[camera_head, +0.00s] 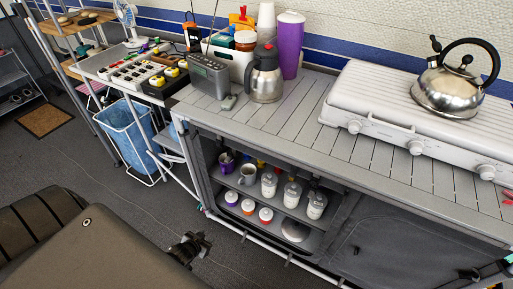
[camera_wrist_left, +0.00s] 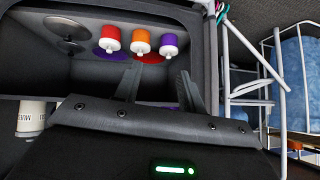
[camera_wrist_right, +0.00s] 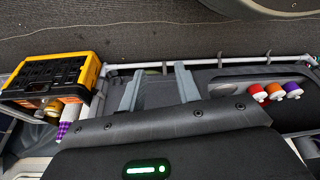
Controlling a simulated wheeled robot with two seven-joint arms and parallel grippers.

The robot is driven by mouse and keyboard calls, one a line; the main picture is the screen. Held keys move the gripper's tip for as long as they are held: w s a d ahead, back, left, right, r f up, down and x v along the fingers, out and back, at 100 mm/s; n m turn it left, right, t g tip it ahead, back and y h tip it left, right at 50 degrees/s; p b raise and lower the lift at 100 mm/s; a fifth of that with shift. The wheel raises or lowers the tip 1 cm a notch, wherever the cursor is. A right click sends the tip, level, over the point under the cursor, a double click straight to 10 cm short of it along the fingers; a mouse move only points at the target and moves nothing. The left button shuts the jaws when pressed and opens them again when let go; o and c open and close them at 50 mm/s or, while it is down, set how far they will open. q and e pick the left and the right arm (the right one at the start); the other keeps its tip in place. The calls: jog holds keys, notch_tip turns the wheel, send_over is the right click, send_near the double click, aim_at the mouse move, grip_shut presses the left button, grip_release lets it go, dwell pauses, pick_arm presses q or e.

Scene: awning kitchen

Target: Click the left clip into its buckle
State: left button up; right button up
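The grey camp cabinet (camera_head: 275,150) has an open, shelved left part and a dark fabric door (camera_head: 405,235) on its right. Small dark pieces (camera_head: 313,182) hang at the top edge of the opening; they are too small to tell clip from buckle. My left gripper (camera_head: 188,248) is low in front of the cabinet's left end. In the left wrist view its fingers (camera_wrist_left: 160,74) are apart and empty, before the open shelf. My right gripper (camera_head: 480,273) is at the lower right edge, by the fabric door. In the right wrist view its fingers (camera_wrist_right: 157,72) are apart and empty.
Bottles (camera_head: 292,193), cups and lidded jars (camera_head: 266,215) stand on the shelves. The cabinet top carries a stove (camera_head: 400,115) with a kettle (camera_head: 448,90), a jug (camera_head: 265,75) and a radio (camera_head: 208,75). A black and yellow crate (camera_wrist_right: 55,78) shows at left in the right wrist view.

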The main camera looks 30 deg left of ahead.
pick_arm(q)
jog(key=w+a+r+t+b, duration=0.2)
jog(key=w+a+r+b, duration=0.1)
jog(key=w, duration=0.3)
jog(key=t+h+b, duration=0.1)
jog(key=t+b, duration=0.6)
jog(key=b, duration=0.1)
send_near(229, 157)
jog(key=w, duration=0.5)
jog(key=w+f+b, duration=0.1)
jog(key=w, duration=0.2)
jog(key=shift+w, duration=0.95)
pick_arm(e)
jog(key=w+a+r+t+y, duration=0.1)
jog(key=w+a+r+t, duration=0.1)
jog(key=r, duration=0.5)
jog(key=w+a+r+n+t+y, duration=0.1)
jog(key=w+a+r+t, duration=0.1)
jog(key=r, duration=0.5)
jog(key=w+a+r+t, duration=0.1)
jog(key=w+r+t, duration=0.2)
jog(key=w+r, duration=0.2)
jog(key=shift+w+a+r+y, duration=0.15)
jog(key=shift+a+r+y, duration=0.25)
jog(key=shift+r, duration=0.65)
pick_arm(q)
jog(key=shift+c, duration=0.4)
grip_shut()
